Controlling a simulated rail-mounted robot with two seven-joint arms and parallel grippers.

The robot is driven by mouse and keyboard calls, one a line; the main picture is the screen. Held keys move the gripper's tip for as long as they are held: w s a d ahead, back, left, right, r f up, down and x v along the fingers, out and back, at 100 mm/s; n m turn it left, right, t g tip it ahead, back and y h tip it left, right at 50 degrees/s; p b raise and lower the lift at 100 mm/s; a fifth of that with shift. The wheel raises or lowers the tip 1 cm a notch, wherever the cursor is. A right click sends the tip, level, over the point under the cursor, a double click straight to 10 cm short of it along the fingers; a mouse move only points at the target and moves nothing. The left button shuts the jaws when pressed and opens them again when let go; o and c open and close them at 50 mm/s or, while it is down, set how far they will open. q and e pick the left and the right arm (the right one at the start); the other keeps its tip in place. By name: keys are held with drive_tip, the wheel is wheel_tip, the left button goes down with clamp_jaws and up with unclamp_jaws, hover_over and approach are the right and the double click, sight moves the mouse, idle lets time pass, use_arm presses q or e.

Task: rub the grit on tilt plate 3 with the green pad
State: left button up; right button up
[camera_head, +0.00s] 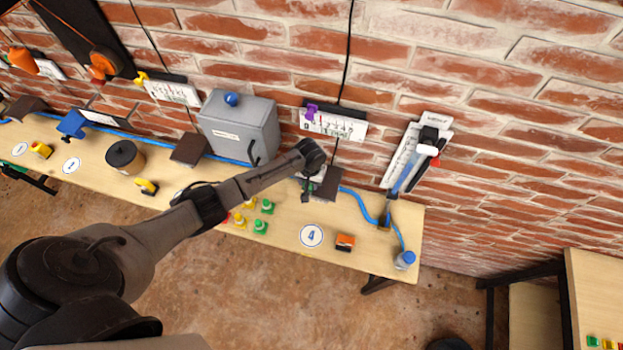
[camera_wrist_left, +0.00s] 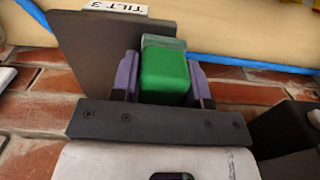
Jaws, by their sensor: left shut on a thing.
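My left gripper (camera_head: 308,188) reaches over the bench from the lower left. In the left wrist view its two purple-grey fingers (camera_wrist_left: 163,78) are shut on the green pad (camera_wrist_left: 165,72), one on each side. Tilt plate 3 (camera_wrist_left: 95,50) is a flat dark brown plate with a "TILT 3" label (camera_wrist_left: 116,8), left of and partly behind the pad. In the head view the plate (camera_head: 328,184) stands just right of the gripper. I cannot tell whether the pad touches it. No grit can be made out. My right gripper is not in view.
A blue hose (camera_head: 357,204) runs along the back of the bench (camera_head: 285,238). A grey box (camera_head: 238,125) stands behind my arm. The brick wall is behind.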

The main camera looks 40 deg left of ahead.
use_arm(q)
drive_tip(key=r+p, duration=0.1)
drive_tip(key=r, duration=0.1)
drive_tip(key=r+p, duration=0.1)
drive_tip(key=r, duration=0.1)
drive_tip(key=shift+w+d, duration=0.15)
drive_tip(key=shift+d, duration=0.05)
wheel_tip(320, 180, up, 2)
drive_tip(key=p, duration=0.3)
drive_tip(key=shift+r, duration=0.25)
drive_tip(key=shift+r+p, duration=0.9)
